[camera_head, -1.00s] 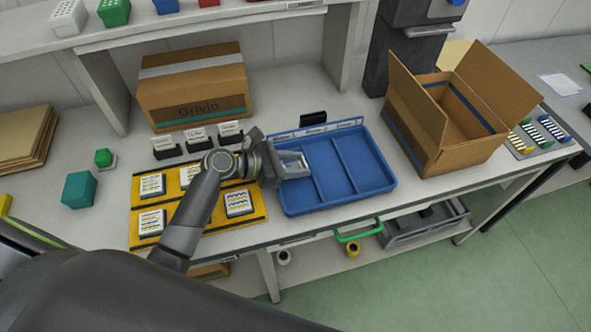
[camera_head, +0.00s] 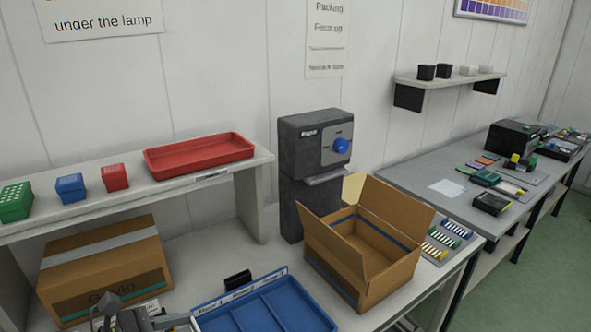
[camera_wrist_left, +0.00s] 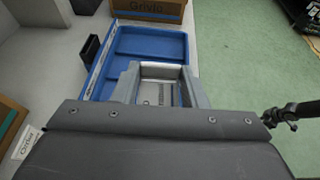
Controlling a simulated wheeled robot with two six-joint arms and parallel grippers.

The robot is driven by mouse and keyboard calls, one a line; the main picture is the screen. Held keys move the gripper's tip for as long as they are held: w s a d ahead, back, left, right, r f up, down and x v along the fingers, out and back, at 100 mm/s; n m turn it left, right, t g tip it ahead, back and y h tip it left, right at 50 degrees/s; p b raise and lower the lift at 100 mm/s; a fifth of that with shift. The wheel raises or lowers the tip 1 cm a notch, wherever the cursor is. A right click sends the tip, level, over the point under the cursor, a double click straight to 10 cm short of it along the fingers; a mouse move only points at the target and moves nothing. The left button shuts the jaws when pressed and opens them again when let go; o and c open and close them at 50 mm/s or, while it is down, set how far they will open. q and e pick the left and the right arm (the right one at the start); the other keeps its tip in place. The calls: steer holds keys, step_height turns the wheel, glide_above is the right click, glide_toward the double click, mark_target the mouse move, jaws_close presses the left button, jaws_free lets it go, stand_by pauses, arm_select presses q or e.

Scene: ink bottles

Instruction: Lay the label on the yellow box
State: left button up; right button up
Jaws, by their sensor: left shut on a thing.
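My left gripper (camera_head: 150,319) is at the bottom edge of the head view, by the left end of the blue tray. In the left wrist view its fingers (camera_wrist_left: 160,90) are over the tray, closed on a small pale thing (camera_wrist_left: 158,93). I cannot tell for certain whether this is the label. I cannot clearly make out a yellow box. A small yellow piece (camera_head: 515,158) shows by the black machine on the far right bench, too small to identify. My right gripper is not in view.
The blue divided tray (camera_head: 270,307) lies on the near bench, between a closed carton (camera_head: 105,270) and an open carton (camera_head: 345,275). A dark dispenser (camera_head: 312,150) stands behind. The right bench (camera_head: 405,180) has clear room around a white sheet (camera_head: 447,188).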

arm_select(q)
steer(key=s, duration=0.1)
steer(key=s+r, duration=0.1)
steer(key=shift+s+r+g, duration=0.3)
stand_by(0.8)
